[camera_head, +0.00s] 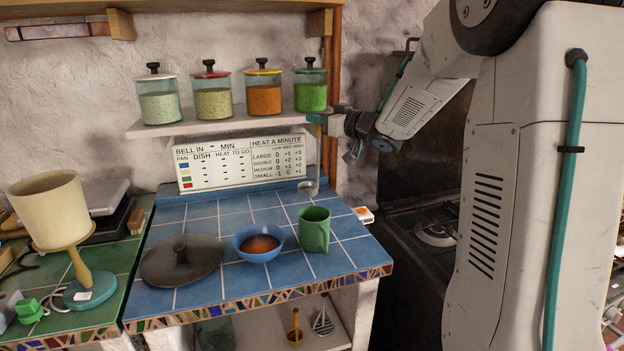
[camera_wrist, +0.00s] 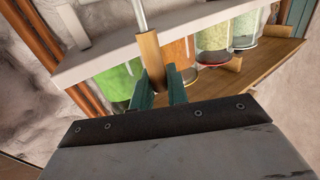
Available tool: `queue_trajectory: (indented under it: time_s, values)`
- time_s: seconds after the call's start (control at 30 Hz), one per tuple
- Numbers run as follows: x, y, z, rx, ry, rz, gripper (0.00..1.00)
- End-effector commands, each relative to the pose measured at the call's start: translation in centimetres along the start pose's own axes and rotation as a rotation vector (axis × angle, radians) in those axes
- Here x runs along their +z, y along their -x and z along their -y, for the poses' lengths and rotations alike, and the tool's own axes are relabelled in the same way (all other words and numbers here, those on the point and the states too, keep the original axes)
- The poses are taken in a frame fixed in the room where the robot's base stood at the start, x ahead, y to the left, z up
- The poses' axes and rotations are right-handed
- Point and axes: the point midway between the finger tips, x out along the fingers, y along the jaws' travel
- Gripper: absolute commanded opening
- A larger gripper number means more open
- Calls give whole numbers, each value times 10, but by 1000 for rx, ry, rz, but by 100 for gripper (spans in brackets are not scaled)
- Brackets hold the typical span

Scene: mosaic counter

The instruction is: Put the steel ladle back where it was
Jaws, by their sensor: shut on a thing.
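The steel ladle hangs upright in my gripper (camera_head: 318,119), its bowl (camera_head: 308,186) low, near the counter's back right corner beside the sign. I cannot tell whether the bowl touches the counter. In the wrist view my teal fingers (camera_wrist: 160,92) are shut around the ladle's wooden handle (camera_wrist: 151,54). The bare metal shaft (camera_wrist: 139,15) runs on from the handle to the top edge. The gripper is at the right end of the jar shelf (camera_head: 215,125). Part of the handle is hidden between the fingers.
A green mug (camera_head: 314,230), a blue bowl (camera_head: 259,243) of brown food and a dark lid (camera_head: 181,260) stand on the blue tiled counter (camera_head: 208,289). Several glass jars (camera_head: 264,92) line the shelf. A lettered sign (camera_head: 242,160) leans behind. The front right counter corner is bare.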

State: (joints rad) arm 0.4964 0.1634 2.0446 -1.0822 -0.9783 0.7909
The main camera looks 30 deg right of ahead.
Motion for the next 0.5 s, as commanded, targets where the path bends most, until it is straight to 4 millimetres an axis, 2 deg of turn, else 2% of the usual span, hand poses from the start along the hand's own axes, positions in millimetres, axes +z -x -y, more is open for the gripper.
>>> queue_trajectory:
  time_s: [0.1,0.37,0.5]
  values:
    - [24,-1,1,-2,-3,2,0]
    - [46,-3,2,-3,-1,1,0]
    - [66,-3,3,-5,-2,2,0]
